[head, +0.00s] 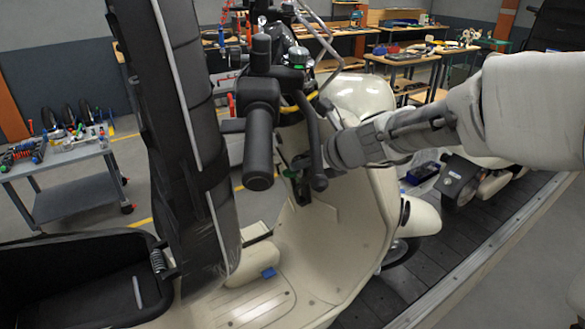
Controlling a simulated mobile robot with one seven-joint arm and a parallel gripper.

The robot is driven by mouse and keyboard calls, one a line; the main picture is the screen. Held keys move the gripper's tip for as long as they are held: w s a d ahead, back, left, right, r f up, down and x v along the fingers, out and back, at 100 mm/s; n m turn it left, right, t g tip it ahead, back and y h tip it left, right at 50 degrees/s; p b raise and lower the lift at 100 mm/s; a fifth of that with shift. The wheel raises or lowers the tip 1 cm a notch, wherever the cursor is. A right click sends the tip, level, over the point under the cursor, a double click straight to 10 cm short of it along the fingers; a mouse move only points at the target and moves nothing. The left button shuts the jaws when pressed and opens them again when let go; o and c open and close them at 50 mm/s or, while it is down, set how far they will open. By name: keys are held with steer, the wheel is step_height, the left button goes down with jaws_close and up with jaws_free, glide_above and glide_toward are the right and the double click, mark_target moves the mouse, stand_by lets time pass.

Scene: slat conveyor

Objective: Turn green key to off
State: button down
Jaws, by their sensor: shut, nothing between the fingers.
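A cream scooter (330,230) stands on the slat conveyor. A small green piece, apparently the green key (289,173), shows low on the inner front panel, between the black handlebar grip and the brake lever. It is too small and too covered to tell which way it is turned. My arm reaches in from the right, and my gripper (304,180) is shut just right of the green piece, partly hidden behind the brake lever. I cannot tell whether the fingers touch the key.
The black handlebar grip (259,148) and brake lever (313,140) stand in front of my gripper. The upright black seat (178,120) is to the left. A grey tool cart (75,172) stands farther left. The slat conveyor (432,262) runs along the right.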

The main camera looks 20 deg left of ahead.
steer(key=p+v, duration=0.2)
steer(key=v, duration=0.4)
steer(key=shift+r, duration=0.2)
stand_by(0.4)
steer(key=shift+a, duration=0.1)
steer(key=s+d+n+h, duration=0.8)
steer(key=s+d+n, duration=1.4)
steer(key=d+n, duration=0.3)
steer(key=shift+s+d+f+n+h, duration=0.2)
steer(key=shift+d+f+n+h, duration=0.2)
steer(key=shift+n, duration=0.2)
